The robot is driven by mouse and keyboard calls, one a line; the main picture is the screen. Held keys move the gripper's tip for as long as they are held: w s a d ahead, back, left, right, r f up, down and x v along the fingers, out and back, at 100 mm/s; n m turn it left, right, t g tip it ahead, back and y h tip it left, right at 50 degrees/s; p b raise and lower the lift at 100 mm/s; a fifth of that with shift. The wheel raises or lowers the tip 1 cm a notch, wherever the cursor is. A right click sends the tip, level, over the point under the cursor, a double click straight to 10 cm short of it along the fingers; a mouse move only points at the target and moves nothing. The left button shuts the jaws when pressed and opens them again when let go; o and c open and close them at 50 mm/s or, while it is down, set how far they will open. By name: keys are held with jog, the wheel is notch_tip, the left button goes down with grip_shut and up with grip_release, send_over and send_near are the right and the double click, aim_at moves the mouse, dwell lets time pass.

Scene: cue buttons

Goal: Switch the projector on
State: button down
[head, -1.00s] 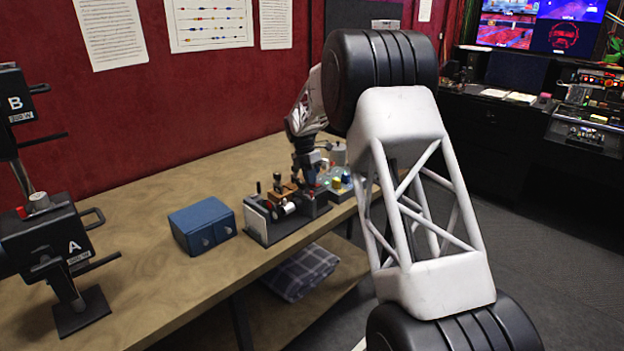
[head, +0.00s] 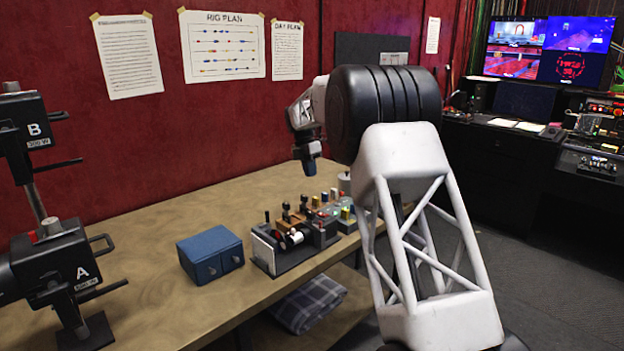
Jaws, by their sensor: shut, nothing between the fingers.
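My gripper (head: 309,167) is small in the head view. It is shut and empty, pointing down in the air above the back of the control desk. The control desk (head: 322,231) stands on the bench with levers, coloured caps and buttons. Its right part is partly hidden by my arm. Black levers (head: 286,210) stand on its left part, and a row of small coloured caps (head: 325,197) is at the back. No label on the desk can be read, so I cannot tell which control is the projector's. I see no thing marked as a projector.
Lamps marked A (head: 68,265) and B (head: 25,130) stand at the left. A blue box (head: 210,254) sits left of the desk. A grey cylinder (head: 345,182) is behind it. Lit screens (head: 550,50) hang at the far right.

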aim_at(324, 215)
jog(key=shift+r, duration=0.1)
dwell(0.4)
jog(key=shift+s+d+r+g+h, duration=0.25)
jog(key=shift+s+d+g+h, duration=0.1)
jog(key=shift+s+g+h, duration=0.15)
jog(key=shift+f, duration=0.15)
jog(key=x, duration=1.3)
jog(key=shift+d+f, duration=0.1)
jog(key=shift+f, duration=0.25)
